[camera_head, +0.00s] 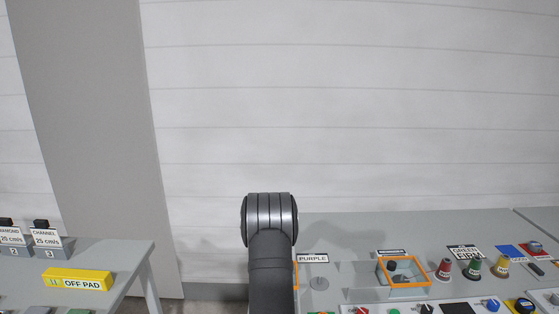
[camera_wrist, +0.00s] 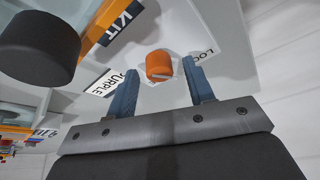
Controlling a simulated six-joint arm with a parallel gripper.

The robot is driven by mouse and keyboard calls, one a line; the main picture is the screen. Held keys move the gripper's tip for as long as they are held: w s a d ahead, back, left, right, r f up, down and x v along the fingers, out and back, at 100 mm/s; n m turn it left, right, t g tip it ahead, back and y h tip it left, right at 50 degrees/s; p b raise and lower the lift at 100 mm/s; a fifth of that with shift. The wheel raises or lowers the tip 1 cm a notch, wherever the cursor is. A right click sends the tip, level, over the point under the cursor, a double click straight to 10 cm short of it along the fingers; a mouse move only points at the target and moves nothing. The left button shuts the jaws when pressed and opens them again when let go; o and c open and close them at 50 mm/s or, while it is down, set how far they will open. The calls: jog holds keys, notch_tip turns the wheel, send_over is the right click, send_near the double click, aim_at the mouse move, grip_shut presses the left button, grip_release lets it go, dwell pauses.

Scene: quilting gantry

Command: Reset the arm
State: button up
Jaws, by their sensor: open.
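My gripper (camera_wrist: 160,66) shows in the wrist view with its two blue fingers apart and nothing gripped between them. A small orange cylinder (camera_wrist: 159,66) lies in line with the gap between the fingertips. It appears beyond them, on a pale grey surface, but I cannot tell the distance. In the head view only my dark arm shows, at the lower middle; the gripper is hidden there.
A PURPLE label (camera_head: 313,258) lies on the right bench.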

jog(key=shift+w+a+m+g+h, duration=0.1)
jog(key=shift+m+g+h, duration=0.45)
jog(key=shift+m, duration=1.45)
jog(key=shift+a+r, duration=0.1)
jog(key=shift+r, duration=0.3)
jog(key=shift+f, duration=0.4)
jog(key=n, duration=0.2)
jog(key=n+t+y, duration=0.1)
jog(key=shift+d+n, duration=0.25)
jog(key=shift+n, duration=0.15)
jog(key=shift+n+t+y, duration=0.35)
jog(key=shift+n+y, duration=0.3)
jog(key=shift+n, duration=1.05)
